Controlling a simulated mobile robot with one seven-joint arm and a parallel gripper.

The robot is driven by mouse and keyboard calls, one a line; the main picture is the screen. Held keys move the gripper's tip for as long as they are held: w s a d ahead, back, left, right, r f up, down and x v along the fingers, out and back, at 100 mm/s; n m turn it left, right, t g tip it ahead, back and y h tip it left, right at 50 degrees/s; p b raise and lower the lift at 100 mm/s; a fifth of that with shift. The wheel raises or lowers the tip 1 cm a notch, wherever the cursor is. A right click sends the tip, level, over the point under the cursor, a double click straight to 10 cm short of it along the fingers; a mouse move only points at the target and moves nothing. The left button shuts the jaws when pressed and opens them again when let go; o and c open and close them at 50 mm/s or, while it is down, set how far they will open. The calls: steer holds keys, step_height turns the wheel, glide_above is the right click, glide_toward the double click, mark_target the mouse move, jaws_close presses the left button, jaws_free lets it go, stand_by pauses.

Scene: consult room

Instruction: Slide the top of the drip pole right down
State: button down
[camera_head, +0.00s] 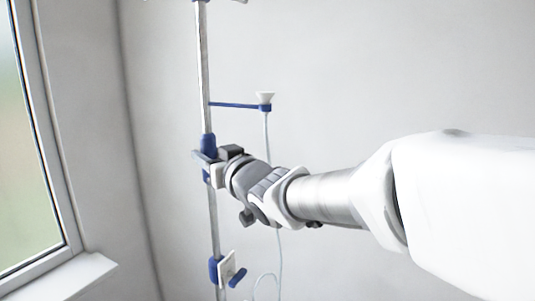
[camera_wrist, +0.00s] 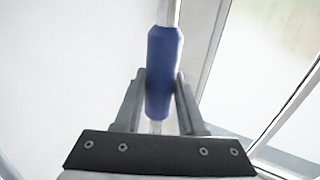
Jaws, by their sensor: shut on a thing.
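The drip pole (camera_head: 204,70) stands upright left of centre in the head view, a thin metal rod with blue fittings. Its top end runs out of the picture, with part of a blue hook piece at the upper edge. My gripper (camera_head: 207,158) reaches it from the right at a blue collar (camera_head: 208,143). In the wrist view my gripper (camera_wrist: 160,88) has one finger on each side of the blue collar (camera_wrist: 164,62), shut on it. The pole (camera_wrist: 169,12) shows above the collar and a little below it. The fingertips are partly hidden behind the collar.
A blue side arm (camera_head: 238,105) with a white cup (camera_head: 265,97) sticks out right above my gripper, and a thin tube hangs from it. A blue and white clamp (camera_head: 228,270) sits lower on the pole. A window (camera_head: 30,150) and sill are at left.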

step_height(320, 180, down, 19)
steer(key=b, duration=1.7)
steer(key=shift+r, duration=0.15)
steer(key=c, duration=0.6)
jaws_free()
steer(key=shift+o, duration=0.5)
steer(key=shift+s+d+r, duration=0.15)
steer(key=shift+s+d, duration=0.2)
steer(key=p+v, duration=0.1)
steer(key=v, duration=1.5)
steer(key=shift+s+d, duration=0.15)
steer(key=shift+s, duration=0.05)
